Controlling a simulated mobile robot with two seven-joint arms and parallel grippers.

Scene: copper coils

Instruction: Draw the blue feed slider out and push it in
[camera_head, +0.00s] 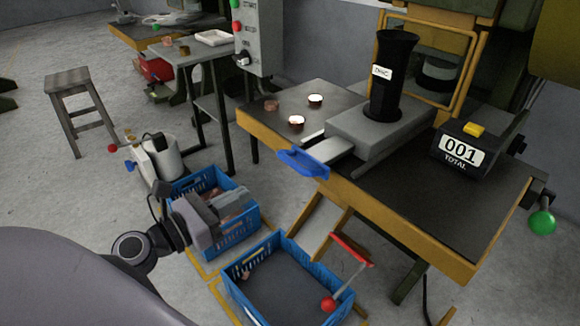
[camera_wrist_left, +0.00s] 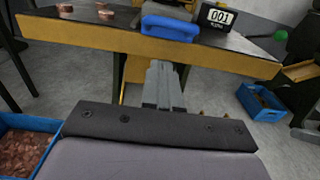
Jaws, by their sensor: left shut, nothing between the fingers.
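The blue feed slider handle (camera_head: 303,163) sits at the front edge of the press table (camera_head: 410,228), on the end of a flat grey slide (camera_head: 328,150) that runs into a grey block under the black hopper (camera_head: 391,75). The handle also shows in the wrist view (camera_wrist_left: 170,28), beyond and above my fingertips. My left gripper (camera_head: 232,202) is shut and empty, in front of the table and lower left of the handle, clear of it. Its fingers show together in the wrist view (camera_wrist_left: 164,72). My right gripper is in neither view.
Copper pieces (camera_head: 296,122) lie on the table left of the slide. A counter box (camera_head: 462,148) reading 001 stands at the right. Blue crates (camera_head: 262,317) stand on the floor below, with a red-handled lever (camera_head: 352,250) beside one. Free air separates my gripper from the handle.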

